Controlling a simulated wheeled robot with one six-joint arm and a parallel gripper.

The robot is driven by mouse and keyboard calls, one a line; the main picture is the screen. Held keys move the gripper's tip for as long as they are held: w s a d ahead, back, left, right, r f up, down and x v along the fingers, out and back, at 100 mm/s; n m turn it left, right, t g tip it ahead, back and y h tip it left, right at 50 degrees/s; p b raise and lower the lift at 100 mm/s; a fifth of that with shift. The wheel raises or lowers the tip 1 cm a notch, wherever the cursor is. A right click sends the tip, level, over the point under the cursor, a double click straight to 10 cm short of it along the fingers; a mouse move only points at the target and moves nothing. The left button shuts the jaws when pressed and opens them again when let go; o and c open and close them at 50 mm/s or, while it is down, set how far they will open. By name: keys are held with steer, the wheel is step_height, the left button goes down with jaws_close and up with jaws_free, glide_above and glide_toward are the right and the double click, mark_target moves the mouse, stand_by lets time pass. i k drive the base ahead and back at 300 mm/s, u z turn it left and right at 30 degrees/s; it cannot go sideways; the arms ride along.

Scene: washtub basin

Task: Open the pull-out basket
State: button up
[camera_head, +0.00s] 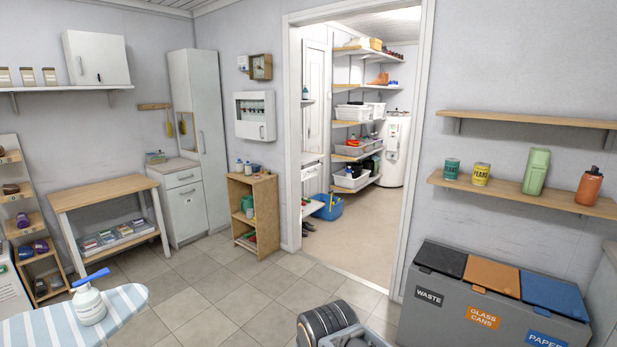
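I cannot tell for certain which thing is the pull-out basket. A low white cabinet (186,214) stands against the back wall, with a drawer front (184,178) above a taller front; both look shut. Beyond the doorway, several white baskets (351,180) sit on wall shelves, and a blue basket (327,207) stands on the floor. My gripper is not in view; what seems to be a dark, ringed part of my arm shows at the bottom centre, apart from all of these.
Tiled floor (215,287) is clear before the cabinet. An ironing board (130,308) with a spray bottle (88,305) is at lower left. A wooden worktable (103,188) and small wooden shelf (236,186) flank the cabinet. Grey sorting bins (425,312) stand at right.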

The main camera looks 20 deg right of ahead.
mark_target(307, 172)
steer(key=z, duration=0.15)
steer(key=i, duration=0.6)
steer(key=z, duration=0.7)
steer(key=i, duration=2.4)
steer(key=z, duration=0.2)
steer(key=i, duration=2.5)
steer(key=u, duration=0.6)
steer(key=i, duration=0.9)
steer(key=u, duration=0.25)
